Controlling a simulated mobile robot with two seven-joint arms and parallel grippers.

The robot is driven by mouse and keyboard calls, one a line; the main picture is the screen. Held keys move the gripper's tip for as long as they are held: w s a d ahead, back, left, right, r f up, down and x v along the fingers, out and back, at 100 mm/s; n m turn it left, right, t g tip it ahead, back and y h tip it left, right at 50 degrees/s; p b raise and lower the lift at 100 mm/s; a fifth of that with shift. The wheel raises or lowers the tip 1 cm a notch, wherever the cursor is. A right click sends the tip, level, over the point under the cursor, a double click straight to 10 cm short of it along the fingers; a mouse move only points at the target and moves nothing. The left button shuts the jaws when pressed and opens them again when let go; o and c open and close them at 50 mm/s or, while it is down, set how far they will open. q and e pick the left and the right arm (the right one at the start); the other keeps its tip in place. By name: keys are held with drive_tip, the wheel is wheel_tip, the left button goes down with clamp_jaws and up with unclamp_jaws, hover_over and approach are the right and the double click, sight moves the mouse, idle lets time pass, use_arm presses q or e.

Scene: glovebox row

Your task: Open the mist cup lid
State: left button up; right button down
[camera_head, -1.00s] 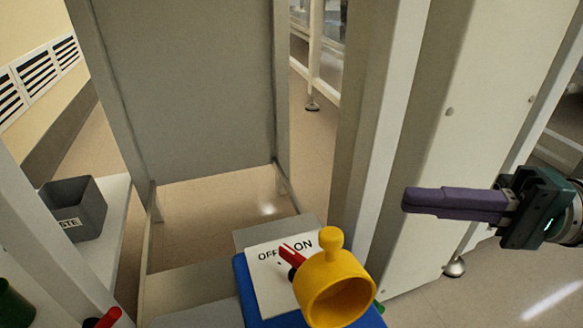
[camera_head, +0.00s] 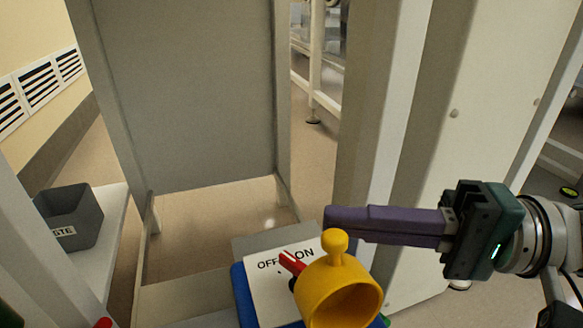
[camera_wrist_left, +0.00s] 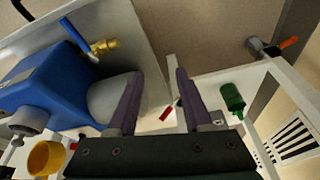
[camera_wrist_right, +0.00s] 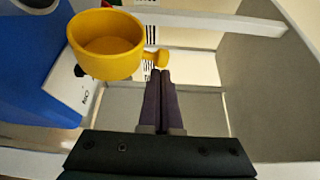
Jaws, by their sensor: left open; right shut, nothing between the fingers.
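The yellow cup-shaped lid (camera_head: 341,290) with a round knob (camera_head: 335,241) sits by the blue unit (camera_head: 240,290) at the bottom of the head view. It also shows in the right wrist view (camera_wrist_right: 105,50) and at the lower left of the left wrist view (camera_wrist_left: 45,158). My right gripper (camera_head: 328,222) is shut and empty, its fingertips close to the knob; I cannot tell whether they touch. My left gripper (camera_wrist_left: 158,72) is open and empty, seen only in its own wrist view, with the blue unit (camera_wrist_left: 70,80) to its left.
A white OFF/ON plate (camera_head: 270,280) with a red lever (camera_head: 291,262) is beside the lid. A grey waste bin (camera_head: 75,215) stands on a white shelf at left. A green bottle (camera_wrist_left: 232,98) is right of my left gripper. A pale cabinet post (camera_head: 385,120) rises behind my right gripper.

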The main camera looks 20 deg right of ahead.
drive_tip(key=p, duration=0.2)
drive_tip(key=s+r+p, duration=0.1)
drive_tip(key=shift+s+r+p, duration=0.2)
drive_tip(key=shift+s+p, duration=0.05)
drive_tip(key=shift+p, duration=0.15)
drive_tip(key=shift+s+f, duration=0.15)
drive_tip(key=shift+s, duration=0.1)
